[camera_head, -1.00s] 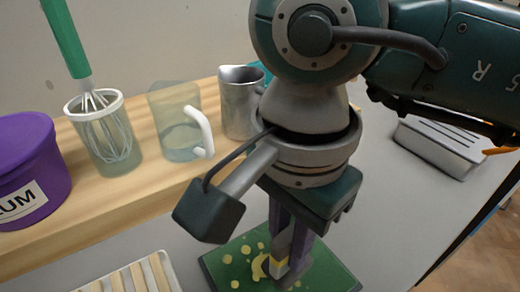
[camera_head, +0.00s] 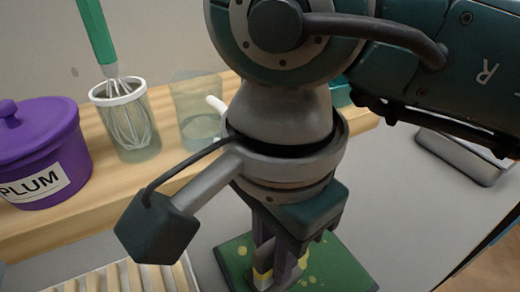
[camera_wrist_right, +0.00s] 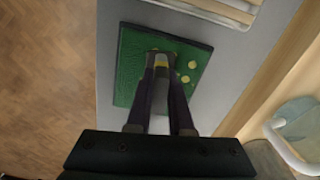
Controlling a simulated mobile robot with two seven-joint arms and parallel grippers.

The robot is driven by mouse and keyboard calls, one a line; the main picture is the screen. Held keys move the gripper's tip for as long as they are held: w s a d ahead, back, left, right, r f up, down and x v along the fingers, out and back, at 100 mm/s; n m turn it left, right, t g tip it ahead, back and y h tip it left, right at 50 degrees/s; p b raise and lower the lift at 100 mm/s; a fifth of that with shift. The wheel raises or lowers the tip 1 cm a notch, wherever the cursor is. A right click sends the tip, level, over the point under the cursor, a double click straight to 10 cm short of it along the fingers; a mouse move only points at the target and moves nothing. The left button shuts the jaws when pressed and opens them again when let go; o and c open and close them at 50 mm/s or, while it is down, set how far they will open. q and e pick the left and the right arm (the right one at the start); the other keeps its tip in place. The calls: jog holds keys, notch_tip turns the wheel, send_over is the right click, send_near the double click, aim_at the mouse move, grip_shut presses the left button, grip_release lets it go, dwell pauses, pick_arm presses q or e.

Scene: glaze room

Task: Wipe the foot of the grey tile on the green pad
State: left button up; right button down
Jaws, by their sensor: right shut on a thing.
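My right gripper (camera_head: 276,262) points down over the green pad (camera_head: 335,270) and is shut on the grey tile (camera_head: 264,256). The tile is narrow between the fingers and mostly hidden by them; a yellow band shows near its lower end. In the right wrist view the gripper (camera_wrist_right: 162,78) holds the tile (camera_wrist_right: 160,92) over the middle of the pad (camera_wrist_right: 130,75), which has yellow spots. I cannot tell whether the tile's foot touches the pad. My left gripper is not in view.
A slatted rack (camera_head: 128,278) lies left of the pad. Behind, a wooden shelf (camera_head: 95,225) bears a purple PLUM pot (camera_head: 40,150), a glass with a green-handled whisk (camera_head: 125,125) and a clear jug (camera_head: 195,110). A grey metal box (camera_head: 458,158) is at right.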

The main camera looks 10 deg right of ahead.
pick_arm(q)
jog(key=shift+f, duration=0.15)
pick_arm(e)
jog(key=shift+f, duration=0.1)
jog(key=shift+w+d, duration=0.2)
jog(key=shift+d, duration=0.4)
jog(key=shift+w+d, duration=0.2)
jog(key=shift+d, duration=0.35)
jog(key=shift+d, duration=0.1)
jog(key=shift+w+d, duration=0.2)
jog(key=shift+d, duration=0.35)
jog(key=shift+w+d, duration=0.2)
jog(key=shift+d, duration=0.35)
pick_arm(q)
jog(key=shift+b, duration=0.3)
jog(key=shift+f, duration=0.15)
pick_arm(e)
jog(key=shift+s+a+f, duration=0.1)
jog(key=shift+s+a, duration=0.2)
jog(key=shift+a, duration=0.35)
jog(key=shift+s+a, duration=0.25)
jog(key=shift+a, duration=0.4)
pick_arm(q)
jog(key=shift+b, duration=0.3)
pick_arm(e)
jog(key=shift+a, duration=0.1)
